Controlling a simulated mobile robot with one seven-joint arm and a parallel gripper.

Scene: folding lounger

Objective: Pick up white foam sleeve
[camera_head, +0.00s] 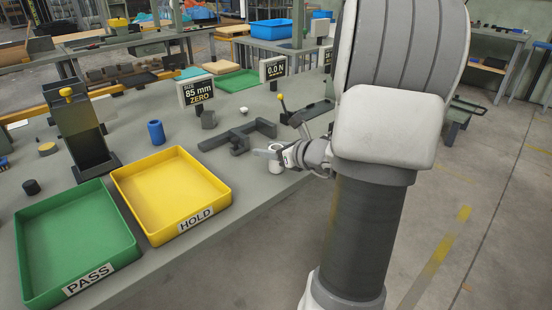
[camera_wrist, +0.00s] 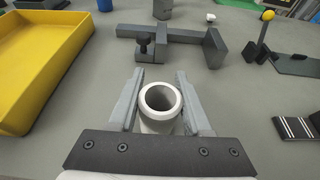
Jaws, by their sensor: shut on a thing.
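The white foam sleeve (camera_wrist: 160,104) is a short hollow cylinder, upright between my gripper's fingers in the wrist view. My gripper (camera_wrist: 160,98) has one grey finger on each side of the sleeve and is shut on it. In the head view the sleeve (camera_head: 275,160) shows as a small white shape at my gripper (camera_head: 273,154), near the front edge of the bench. My arm hides part of that area. I cannot tell whether the sleeve's base touches the bench.
A dark grey fixture (camera_head: 238,136) stands just beyond the sleeve. The yellow HOLD tray (camera_head: 213,207) and green PASS tray (camera_head: 120,262) lie to the left. A blue cylinder (camera_head: 156,132) stands behind the yellow tray. A yellow-knobbed lever device (camera_wrist: 264,37) is at the right.

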